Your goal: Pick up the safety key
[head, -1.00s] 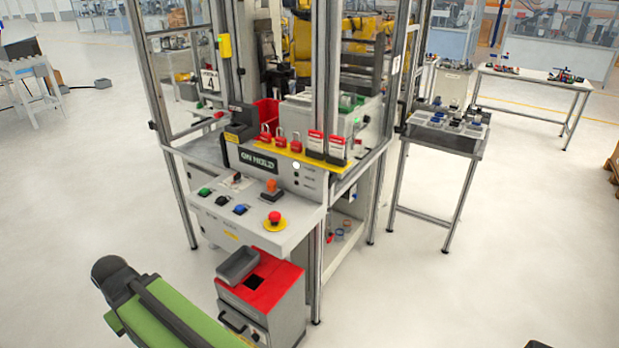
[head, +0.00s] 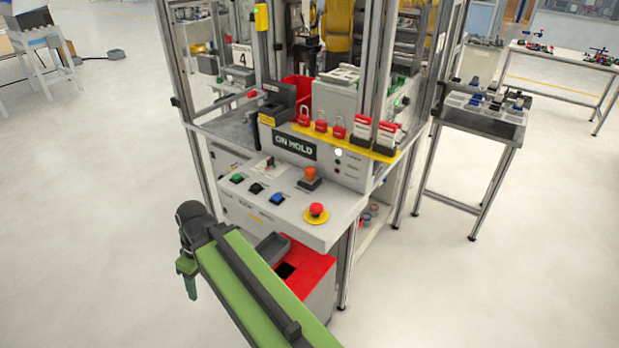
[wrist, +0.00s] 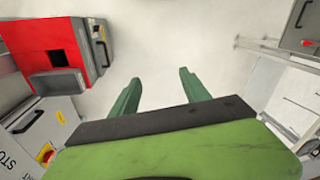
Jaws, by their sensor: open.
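I cannot make out a safety key for certain. A small dark switch-like piece (head: 269,163) stands on a pale plate at the back of the sloped control panel (head: 335,222); it is too small to tell whether it is a key. My gripper (head: 190,290) hangs down left of and below the panel in the head view, apart from it. In the wrist view my gripper (wrist: 158,74) has its two green fingers spread, with only pale floor between them.
The panel carries several buttons and a red emergency stop (head: 316,210). Red padlocks (head: 321,126) stand on a yellow shelf above. A red-topped cabinet (head: 312,268) with a grey tray stands below the panel. A side table (head: 482,115) stands right; floor at left is open.

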